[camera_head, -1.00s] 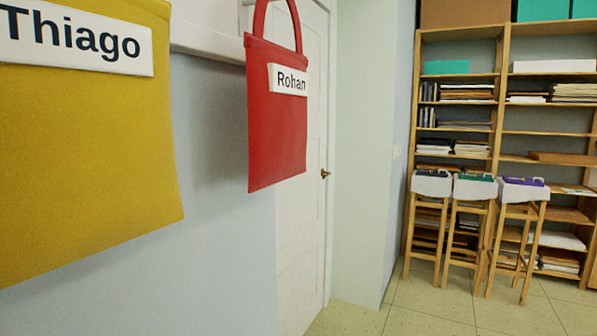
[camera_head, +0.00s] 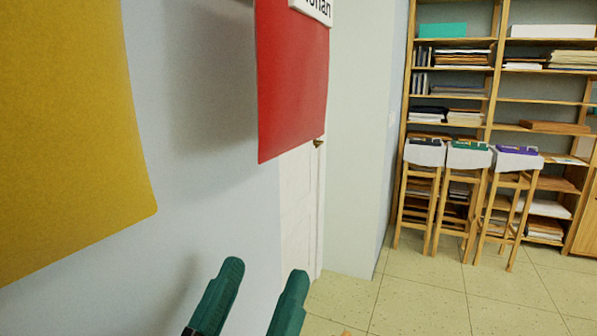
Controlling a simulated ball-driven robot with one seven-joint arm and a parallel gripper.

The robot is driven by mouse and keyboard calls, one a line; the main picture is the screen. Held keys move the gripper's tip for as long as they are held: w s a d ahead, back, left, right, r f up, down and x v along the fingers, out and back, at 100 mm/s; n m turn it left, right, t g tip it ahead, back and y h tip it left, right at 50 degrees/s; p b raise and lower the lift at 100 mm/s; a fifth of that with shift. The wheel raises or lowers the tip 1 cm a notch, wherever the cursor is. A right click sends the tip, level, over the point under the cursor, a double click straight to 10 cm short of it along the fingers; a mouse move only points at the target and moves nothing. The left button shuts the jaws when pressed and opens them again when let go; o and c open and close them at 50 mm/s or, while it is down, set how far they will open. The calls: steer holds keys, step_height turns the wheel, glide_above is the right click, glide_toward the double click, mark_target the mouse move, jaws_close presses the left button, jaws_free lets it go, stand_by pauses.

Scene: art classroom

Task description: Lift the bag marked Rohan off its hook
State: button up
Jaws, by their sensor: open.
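The red bag marked Rohan (camera_head: 291,85) hangs by the wall at the upper middle of the view. Its top, handle and hook are out of the picture, and its white name label (camera_head: 314,9) is cut off at the upper edge. My gripper (camera_head: 264,271) shows at the bottom of the view as two green fingers, spread apart and empty. It appears below the red bag, not touching it.
A yellow bag (camera_head: 70,140) hangs close at the left. A white door (camera_head: 300,210) stands behind the red bag. Stools with trays (camera_head: 466,157) stand before a wooden shelf (camera_head: 500,100) at the right. The tiled floor (camera_head: 420,300) between is clear.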

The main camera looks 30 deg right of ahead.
steer(key=s+a+r+m+h, duration=0.2)
steer(key=s+a+r+h, duration=0.1)
steer(key=a+r, duration=0.15)
steer(key=p, duration=0.8)
glide_toward(277, 117)
steer(key=w+d, duration=0.1)
steer(key=w+d+r, duration=0.2)
steer(key=w, duration=0.1)
steer(key=shift+d+r, duration=0.1)
steer(key=shift+d, duration=0.2)
steer(key=b+x, duration=0.1)
steer(key=x, duration=0.5)
steer(key=shift+w+d, duration=0.1)
steer(key=c, duration=1.2)
steer(key=shift+r, duration=0.1)
